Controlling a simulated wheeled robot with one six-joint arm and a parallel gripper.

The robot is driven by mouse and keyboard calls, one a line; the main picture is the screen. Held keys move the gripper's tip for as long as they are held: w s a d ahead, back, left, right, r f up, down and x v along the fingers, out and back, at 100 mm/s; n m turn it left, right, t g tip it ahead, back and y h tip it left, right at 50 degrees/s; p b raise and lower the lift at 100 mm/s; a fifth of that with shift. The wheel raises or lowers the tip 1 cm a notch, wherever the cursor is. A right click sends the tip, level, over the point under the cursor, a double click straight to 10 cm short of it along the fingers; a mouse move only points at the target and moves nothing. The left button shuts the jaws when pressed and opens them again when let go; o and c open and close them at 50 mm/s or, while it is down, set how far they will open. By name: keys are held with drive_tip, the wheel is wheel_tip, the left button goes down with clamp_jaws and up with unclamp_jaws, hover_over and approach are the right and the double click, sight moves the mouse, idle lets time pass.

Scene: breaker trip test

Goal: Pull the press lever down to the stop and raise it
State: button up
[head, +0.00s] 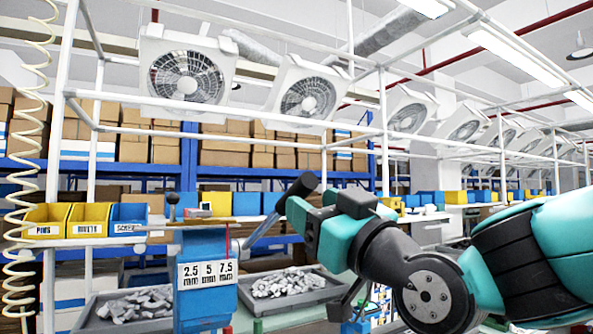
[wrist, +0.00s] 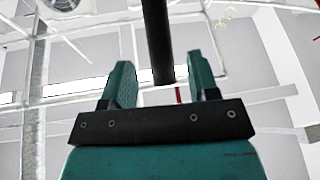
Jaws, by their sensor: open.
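The press (head: 207,280) is a blue block with a "2.5 5 7.5" label, left of centre in the head view. Its lever (head: 262,228) is raised, slanting up to the right from the press to a black handle (head: 303,184). My gripper (head: 292,204) is at the handle. In the wrist view my gripper (wrist: 158,62) is open, one teal finger on each side of the dark handle (wrist: 158,35). Gaps show between the handle and both fingers there. The lever's pivot is not clearly seen.
Yellow and blue bins (head: 88,220) stand on a shelf at left. Grey trays of metal parts (head: 125,308) and (head: 288,284) flank the press. White frame posts (head: 379,130) and a coiled hose (head: 30,120) stand around. Shelves of boxes fill the background.

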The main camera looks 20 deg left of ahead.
sight(297, 192)
drive_tip(key=p+x, duration=0.2)
drive_tip(key=x, duration=0.3)
clamp_jaws()
drive_tip(key=shift+r, duration=0.1)
